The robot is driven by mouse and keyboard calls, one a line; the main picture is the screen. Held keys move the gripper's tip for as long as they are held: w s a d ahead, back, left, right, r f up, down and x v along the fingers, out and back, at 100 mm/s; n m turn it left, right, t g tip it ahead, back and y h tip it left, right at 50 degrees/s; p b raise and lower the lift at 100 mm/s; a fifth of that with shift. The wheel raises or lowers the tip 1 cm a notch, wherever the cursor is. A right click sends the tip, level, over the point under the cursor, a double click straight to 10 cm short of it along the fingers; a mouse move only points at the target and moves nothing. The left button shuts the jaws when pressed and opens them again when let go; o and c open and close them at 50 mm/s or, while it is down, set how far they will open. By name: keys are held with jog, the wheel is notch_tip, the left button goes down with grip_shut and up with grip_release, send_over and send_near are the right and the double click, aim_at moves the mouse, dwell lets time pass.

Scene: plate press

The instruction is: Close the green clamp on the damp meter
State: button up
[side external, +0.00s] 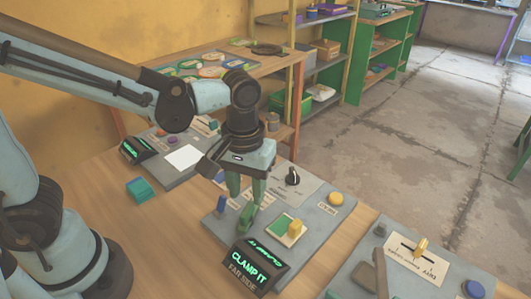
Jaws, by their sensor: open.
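My gripper (245,199) points down over the middle grey panel (318,227), its green fingers apart. A green upright piece (246,217), which looks like the green clamp, stands just below the fingertips. I cannot tell whether they touch it, and the fingers partly hide it. A flat green pad (283,223) with a yellow block (295,229) lies to its right on a pale plate. A dark display (257,266) at the panel's front reads "CLAMP IT". I cannot tell which part is the damp meter.
Another panel with a yellow slider (421,246) is at the right. A teal block (140,190) lies on the wooden table at the left.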

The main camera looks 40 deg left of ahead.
aim_at(248, 207)
jog(key=shift+f, duration=2.4)
grip_shut()
